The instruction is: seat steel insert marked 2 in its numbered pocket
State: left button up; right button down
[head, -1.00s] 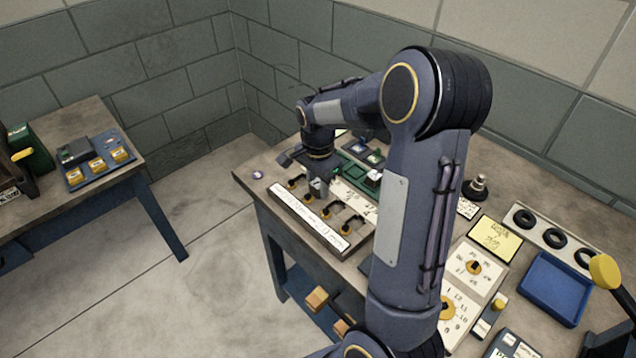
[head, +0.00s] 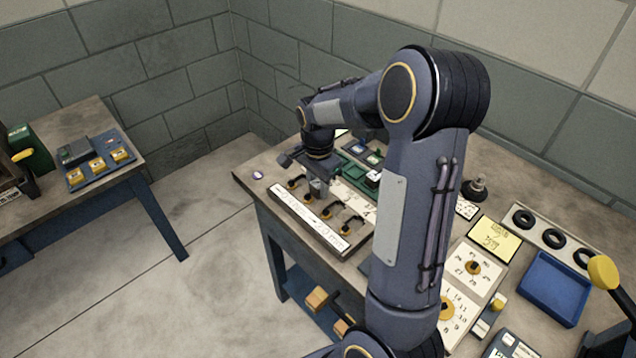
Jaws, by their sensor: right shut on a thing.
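My right gripper (head: 316,190) is at the far left part of the workbench, pointing down over the dark pocket tray (head: 277,199) with a white label strip along its front. It is shut on a small grey steel piece, taken to be the insert, mostly hidden by the jaws. The held piece is low over the tray's row of pockets; I cannot tell whether it touches. Several pockets show dark and yellow-orange marks, and their numbers are too small to read. My left gripper is not in view.
A green tray (head: 347,179) with small blocks lies behind the pocket tray, partly behind my right arm. A blue tray (head: 553,290), a strip with black rings (head: 552,238) and a yellow note (head: 495,238) lie to the right. A second table (head: 88,115) stands at left.

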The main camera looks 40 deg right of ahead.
jog(key=c, duration=0.6)
grip_release()
jog(key=shift+r+p, duration=3.1)
jog(key=shift+r, duration=0.7)
